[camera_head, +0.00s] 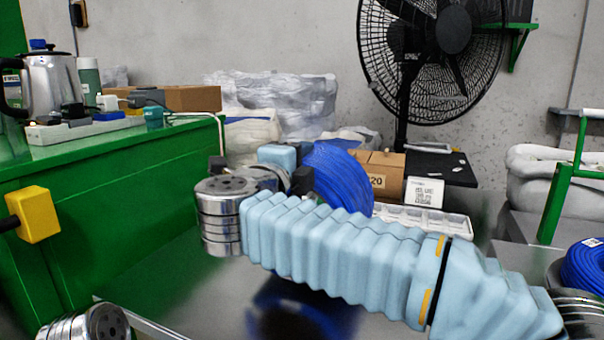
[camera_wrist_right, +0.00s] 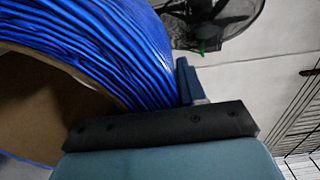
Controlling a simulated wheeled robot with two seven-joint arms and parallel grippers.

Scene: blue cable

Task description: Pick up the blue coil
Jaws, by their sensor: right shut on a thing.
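A blue coil (camera_head: 338,178) of cable is held up above the shiny grey table, tilted and partly hidden behind my right arm. My right gripper (camera_head: 300,172) is shut on it near its left side; the fingers are mostly hidden in the head view. In the right wrist view the coil (camera_wrist_right: 105,45) fills the upper left, with its brown inner core showing, and its wound edge meets the right gripper (camera_wrist_right: 180,100). A second blue coil (camera_head: 585,265) lies at the right edge. My left gripper is out of view.
A green cabinet (camera_head: 120,190) with a kettle (camera_head: 52,82) on top stands at the left. Behind the held coil are a cardboard box (camera_head: 378,172), a white tray (camera_head: 430,220) and a black fan (camera_head: 430,50). A green post (camera_head: 556,200) stands at the right.

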